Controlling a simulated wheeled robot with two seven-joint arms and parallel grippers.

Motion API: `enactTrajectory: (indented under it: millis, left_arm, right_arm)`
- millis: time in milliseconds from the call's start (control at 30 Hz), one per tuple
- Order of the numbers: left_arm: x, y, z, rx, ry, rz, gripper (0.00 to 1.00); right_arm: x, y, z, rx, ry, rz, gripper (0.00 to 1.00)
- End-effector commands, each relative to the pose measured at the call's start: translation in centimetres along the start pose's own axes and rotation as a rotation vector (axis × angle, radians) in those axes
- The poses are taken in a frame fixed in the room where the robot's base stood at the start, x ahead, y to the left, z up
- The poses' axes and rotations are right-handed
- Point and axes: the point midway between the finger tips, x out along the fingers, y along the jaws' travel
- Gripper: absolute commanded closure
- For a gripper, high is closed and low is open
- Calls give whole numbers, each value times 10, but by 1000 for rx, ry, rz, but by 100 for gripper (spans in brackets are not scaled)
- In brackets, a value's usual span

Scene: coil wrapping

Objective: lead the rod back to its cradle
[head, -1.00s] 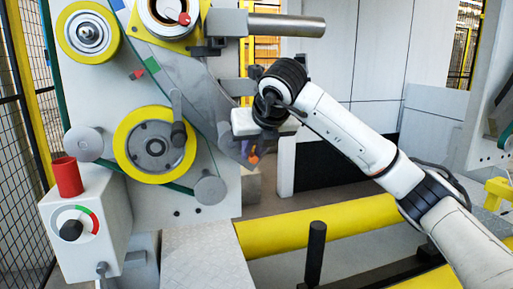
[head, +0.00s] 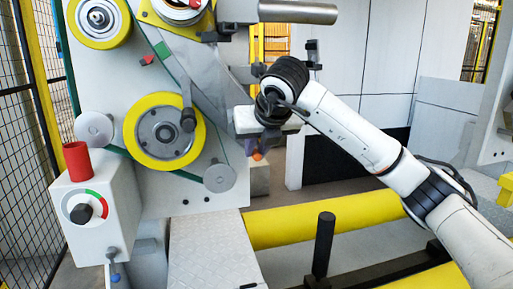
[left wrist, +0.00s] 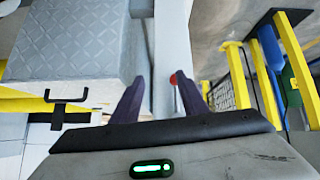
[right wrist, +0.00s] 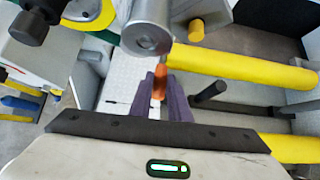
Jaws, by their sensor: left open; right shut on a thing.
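My right gripper (head: 253,148) is shut on a slim orange-ended piece (right wrist: 160,82), apparently the rod. Its orange end (head: 257,156) shows just below the fingers in the head view; the rest is hidden. This gripper hangs beside the machine's right edge, above the grey step. In the right wrist view a large grey cylinder end (right wrist: 147,38) is close beyond the fingertips. My left gripper (left wrist: 163,100) is open and empty, and shows only in its own wrist view. A black bracket (left wrist: 67,97) on the step's side may be the cradle; I cannot tell.
The machine panel (head: 160,185) with yellow rollers stands at left. A control box (head: 95,215) carries a red cup (head: 76,160). A yellow beam (head: 300,217) and an upright black post (head: 323,245) lie low at right. A red knob (left wrist: 173,79) shows beyond my left fingers.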

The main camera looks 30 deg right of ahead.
Motion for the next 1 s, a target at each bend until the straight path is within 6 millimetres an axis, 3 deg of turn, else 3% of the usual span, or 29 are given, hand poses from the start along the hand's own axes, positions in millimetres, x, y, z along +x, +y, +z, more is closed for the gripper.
enactTrajectory:
  millis: [700,1000]
  left_arm:
    - [-5,0,-4,0,-5,-1,60]
    - [-6,0,-5,0,-6,-1,60]
  right_arm:
    - [-1,48,1,-1,-2,2,100]
    - [0,54,1,1,-3,0,100]
